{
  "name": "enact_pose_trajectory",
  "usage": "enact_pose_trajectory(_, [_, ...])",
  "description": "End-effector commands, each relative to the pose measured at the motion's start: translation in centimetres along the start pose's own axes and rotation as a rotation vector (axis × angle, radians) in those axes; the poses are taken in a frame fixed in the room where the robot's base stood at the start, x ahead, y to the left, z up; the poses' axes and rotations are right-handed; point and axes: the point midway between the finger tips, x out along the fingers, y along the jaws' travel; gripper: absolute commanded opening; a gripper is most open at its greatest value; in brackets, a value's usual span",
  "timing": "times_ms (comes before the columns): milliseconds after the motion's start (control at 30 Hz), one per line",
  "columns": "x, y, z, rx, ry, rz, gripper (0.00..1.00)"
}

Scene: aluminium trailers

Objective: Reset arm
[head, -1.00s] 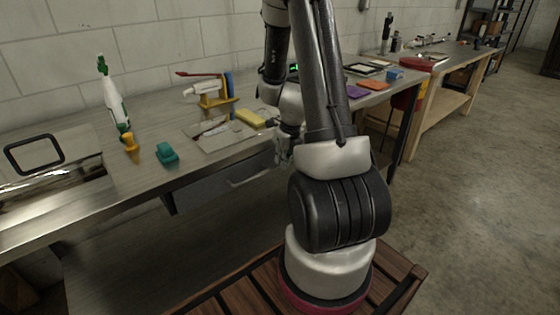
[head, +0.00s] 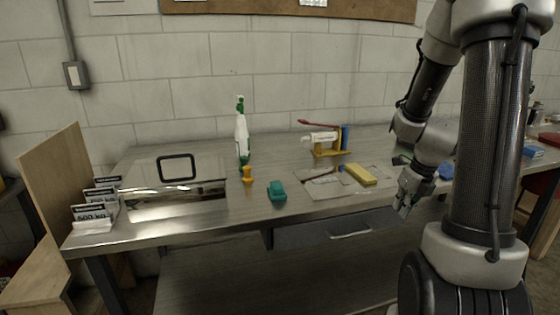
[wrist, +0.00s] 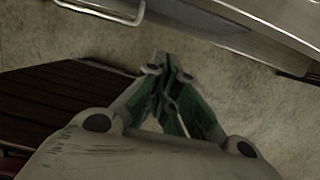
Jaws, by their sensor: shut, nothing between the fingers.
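My gripper (head: 402,204) hangs at the right of the head view, in front of the workbench's front edge and to the right of the drawer handle. In the wrist view my gripper (wrist: 165,72) has its fingertips together with nothing between them, above the concrete floor. My arm is bent, with its upper links at the right of the head view and the forearm coming down to the gripper.
The metal workbench (head: 225,210) holds a spray bottle (head: 242,135), a green block (head: 277,191), a yellow sponge (head: 360,174) and a yellow stand (head: 328,152). A drawer (head: 310,231) is under its edge. Bare floor (wrist: 255,100) shows below my gripper.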

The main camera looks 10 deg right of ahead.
Motion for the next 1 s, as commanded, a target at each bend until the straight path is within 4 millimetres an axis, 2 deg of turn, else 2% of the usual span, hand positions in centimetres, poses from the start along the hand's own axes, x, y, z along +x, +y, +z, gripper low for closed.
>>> enact_pose_trajectory(67, [0.0, 0.0, 0.0, -0.036, 0.000, 0.000, 0.00])
enact_pose_trajectory(167, [0.0, 0.3, -0.3, -0.190, 0.012, 0.012, 0.00])
enact_pose_trajectory(267, [0.0, 1.0, -1.5, -0.479, 0.048, 0.055, 0.00])
enact_pose_trajectory(367, [-0.4, 2.1, -3.6, -0.849, 0.089, 0.131, 0.00])
enact_pose_trajectory(467, [-2.3, 3.3, -5.1, -1.246, 0.090, 0.192, 0.00])
enact_pose_trajectory(567, [-5.2, 5.0, -6.2, -1.669, 0.071, 0.239, 0.00])
enact_pose_trajectory(700, [-10.4, 7.9, -7.8, -2.303, 0.034, 0.260, 0.00])
enact_pose_trajectory(800, [-14.0, 9.8, -8.9, -2.678, 0.026, 0.227, 0.00])
enact_pose_trajectory(900, [-16.8, 11.4, -9.9, -2.911, 0.038, 0.145, 0.00])
enact_pose_trajectory(1000, [-18.9, 12.6, -10.2, -2.998, 0.051, 0.019, 0.00])
